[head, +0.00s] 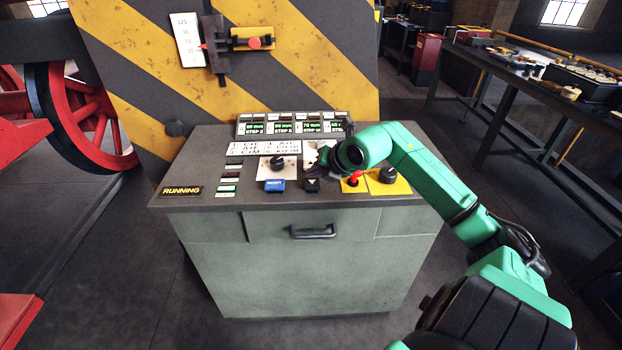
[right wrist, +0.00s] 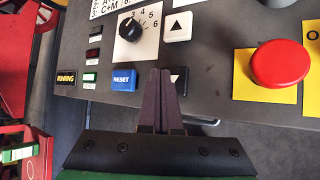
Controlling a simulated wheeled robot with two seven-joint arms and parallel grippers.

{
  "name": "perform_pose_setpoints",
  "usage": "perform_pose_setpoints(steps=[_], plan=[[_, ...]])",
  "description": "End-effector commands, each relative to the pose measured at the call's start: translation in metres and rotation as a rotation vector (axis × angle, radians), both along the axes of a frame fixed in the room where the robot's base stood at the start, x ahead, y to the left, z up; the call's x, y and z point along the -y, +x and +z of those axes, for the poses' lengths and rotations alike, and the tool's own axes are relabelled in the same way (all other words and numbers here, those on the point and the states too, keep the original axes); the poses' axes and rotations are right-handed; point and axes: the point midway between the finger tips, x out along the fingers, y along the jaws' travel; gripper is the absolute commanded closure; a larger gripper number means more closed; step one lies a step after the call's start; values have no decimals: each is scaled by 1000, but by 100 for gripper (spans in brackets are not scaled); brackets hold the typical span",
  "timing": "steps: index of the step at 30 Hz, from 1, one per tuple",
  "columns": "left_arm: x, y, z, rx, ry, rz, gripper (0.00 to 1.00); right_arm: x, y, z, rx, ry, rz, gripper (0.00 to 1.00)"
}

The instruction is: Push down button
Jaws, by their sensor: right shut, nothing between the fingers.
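The down button (head: 312,185) is a small black square with a white down triangle on the sloping console top. In the right wrist view the down button (right wrist: 180,78) is partly covered by my fingers. My right gripper (right wrist: 160,74) is shut and empty. Its fingertips appear over the left part of the down button; I cannot tell whether they touch it. In the head view my right gripper (head: 320,168) is just behind the down button, largely hidden by its own wrist. The white up button (right wrist: 178,26) lies farther up. My left gripper is not in view.
The blue reset button (head: 275,185) and rotary knob (head: 277,162) are left of the down button. A red mushroom button (right wrist: 279,63) on a yellow plate is to its right. The console drawer handle (head: 312,231) sticks out below. A striped panel (head: 290,60) stands behind.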

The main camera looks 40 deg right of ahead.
Motion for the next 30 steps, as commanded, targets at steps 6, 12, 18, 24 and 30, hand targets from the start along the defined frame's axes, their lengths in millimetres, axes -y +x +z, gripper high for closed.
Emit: perform_pose_setpoints(steps=[6, 12, 18, 24, 30], plan=[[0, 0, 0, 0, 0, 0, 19, 0, 0, 0, 1, 0, 1, 100], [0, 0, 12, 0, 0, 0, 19, 0, 0, 18, 3, 0, 0, 100], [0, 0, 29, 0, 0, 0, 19, 0, 0, 44, 2, 0, 1, 100], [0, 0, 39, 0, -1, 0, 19, 0, 0, 62, 2, 0, 1, 100], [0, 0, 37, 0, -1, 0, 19, 0, 0, 61, 1, 1, -1, 100]])
